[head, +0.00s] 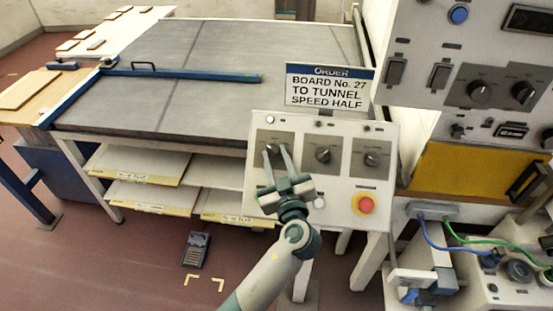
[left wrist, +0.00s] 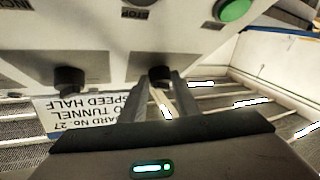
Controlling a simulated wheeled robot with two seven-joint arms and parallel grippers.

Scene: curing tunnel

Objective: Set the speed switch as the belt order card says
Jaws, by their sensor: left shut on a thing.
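The order card (head: 328,88) stands behind the control panel (head: 335,190) and reads "BOARD No. 27 TO TUNNEL SPEED HALF". It also shows upside down in the left wrist view (left wrist: 85,112). The panel carries a left knob (head: 272,148), a middle knob (head: 323,155) and a right knob (head: 371,159); their small labels are too small to read. My left gripper (head: 278,148) is shut on the left knob. In the left wrist view, a dark knob (left wrist: 160,74) sits between the fingertips (left wrist: 159,84). Its pointer setting is hidden. My right gripper is not in view.
A red stop button (head: 365,204) on a yellow base sits low on the panel. A grey belt table (head: 200,60) with a blue bar (head: 190,75) lies behind. A taller cabinet (head: 460,60) with switches and knobs stands at right.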

